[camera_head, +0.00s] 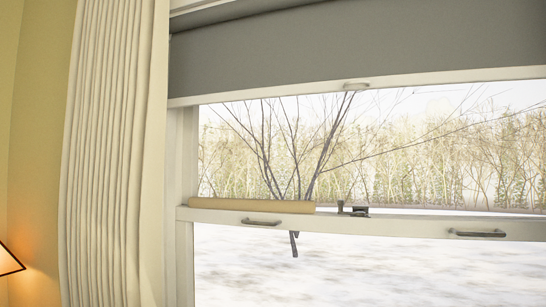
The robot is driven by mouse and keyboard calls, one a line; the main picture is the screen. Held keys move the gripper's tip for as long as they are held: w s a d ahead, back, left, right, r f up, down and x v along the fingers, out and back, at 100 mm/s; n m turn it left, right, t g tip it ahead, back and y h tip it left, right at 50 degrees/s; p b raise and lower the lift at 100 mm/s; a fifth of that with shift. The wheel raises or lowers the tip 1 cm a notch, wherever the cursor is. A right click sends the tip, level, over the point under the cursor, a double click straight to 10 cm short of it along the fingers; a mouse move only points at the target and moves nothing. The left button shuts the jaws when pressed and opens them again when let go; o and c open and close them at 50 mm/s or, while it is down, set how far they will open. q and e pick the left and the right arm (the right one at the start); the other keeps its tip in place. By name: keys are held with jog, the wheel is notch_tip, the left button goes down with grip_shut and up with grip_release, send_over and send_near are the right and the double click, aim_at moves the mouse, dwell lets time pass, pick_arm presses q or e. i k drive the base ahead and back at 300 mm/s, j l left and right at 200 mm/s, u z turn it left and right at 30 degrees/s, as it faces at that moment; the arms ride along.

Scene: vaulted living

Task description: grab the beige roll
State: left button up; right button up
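A beige roll (252,205) lies lengthwise along the top of the window's middle rail, at the left part of the window. Its left end is close to the left window frame, and its right end stops short of the window latch. Neither of my grippers shows in the head view.
The white middle rail (400,224) carries a dark latch (353,210) and metal handles (477,233). A pleated cream curtain (113,150) hangs at the left. A grey blind (360,45) covers the window top. A lit lamp shade (8,261) shows at the lower left.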

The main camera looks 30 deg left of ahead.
aim_at(255, 206)
jog(key=u, duration=1.15)
